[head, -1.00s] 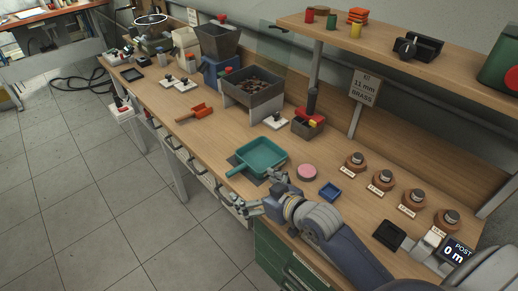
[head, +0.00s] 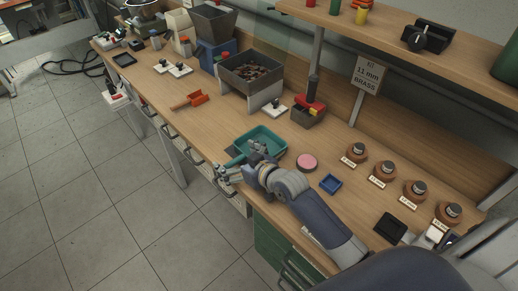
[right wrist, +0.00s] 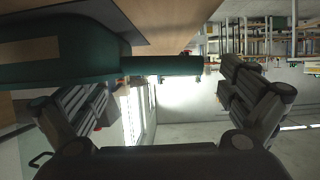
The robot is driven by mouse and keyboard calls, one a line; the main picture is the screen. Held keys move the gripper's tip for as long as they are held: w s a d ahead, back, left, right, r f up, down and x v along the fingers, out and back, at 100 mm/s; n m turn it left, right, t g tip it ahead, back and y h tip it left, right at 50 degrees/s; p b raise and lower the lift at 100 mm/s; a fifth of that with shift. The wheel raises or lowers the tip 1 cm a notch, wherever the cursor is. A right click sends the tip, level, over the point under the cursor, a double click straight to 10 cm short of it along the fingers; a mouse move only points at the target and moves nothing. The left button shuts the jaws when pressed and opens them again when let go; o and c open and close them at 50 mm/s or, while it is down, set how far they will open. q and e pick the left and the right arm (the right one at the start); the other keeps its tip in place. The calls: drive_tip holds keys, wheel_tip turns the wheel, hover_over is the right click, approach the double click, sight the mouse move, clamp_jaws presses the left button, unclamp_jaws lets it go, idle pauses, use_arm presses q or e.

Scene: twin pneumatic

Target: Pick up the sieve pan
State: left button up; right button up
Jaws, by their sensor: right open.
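The sieve pan, a teal square pan (head: 266,138) with a short handle, lies on the workbench near its front edge. My right gripper (head: 240,164) is at the pan's handle side and partly hides the handle in the head view. In the right wrist view the pan body (right wrist: 62,62) fills the upper left and its handle (right wrist: 165,66) points into the space between the fingers. The right gripper (right wrist: 165,95) is open, with a finger to each side and clear space around the handle. My left gripper is not in view.
Labelled brown knobs (head: 383,174) line the right. A shelf (head: 400,62) overhangs the back.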

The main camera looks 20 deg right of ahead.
drive_tip(key=shift+x, duration=1.05)
drive_tip(key=shift+w+a+f, duration=0.15)
drive_tip(key=shift+w+f, duration=0.05)
drive_tip(key=shift+w, duration=0.2)
drive_tip(key=shift+s, duration=0.1)
drive_tip(key=shift+c, duration=1.4)
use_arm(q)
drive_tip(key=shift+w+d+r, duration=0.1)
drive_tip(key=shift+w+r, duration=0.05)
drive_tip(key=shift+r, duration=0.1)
use_arm(e)
drive_tip(key=c, duration=1.1)
drive_tip(key=shift+r, duration=0.1)
